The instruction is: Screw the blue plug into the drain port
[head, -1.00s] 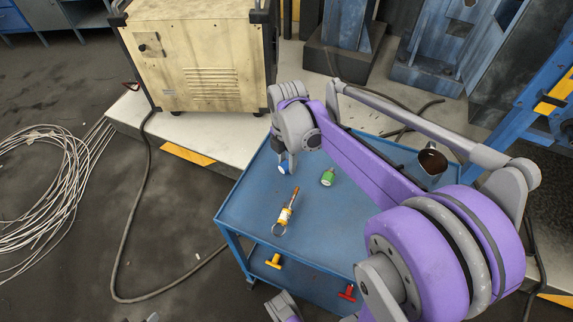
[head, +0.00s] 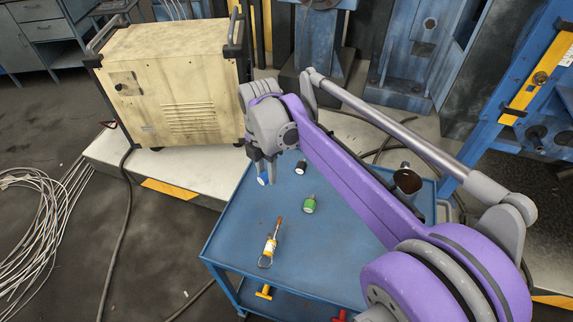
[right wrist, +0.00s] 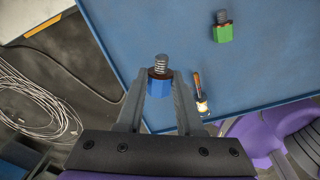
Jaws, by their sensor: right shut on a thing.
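My right gripper (head: 262,164) is shut on the blue plug (head: 263,180) above the far left part of the blue cart. In the right wrist view, the blue plug (right wrist: 158,87) sits between the two fingers of the gripper (right wrist: 160,80). Its metal threaded stem points out past the fingertips. In the head view, the fingers cover part of the plug. I cannot make out the drain port in either view. My left gripper is not in view.
A beige cabinet (head: 165,85) stands behind left. Blue machinery (head: 420,60) stands behind right.

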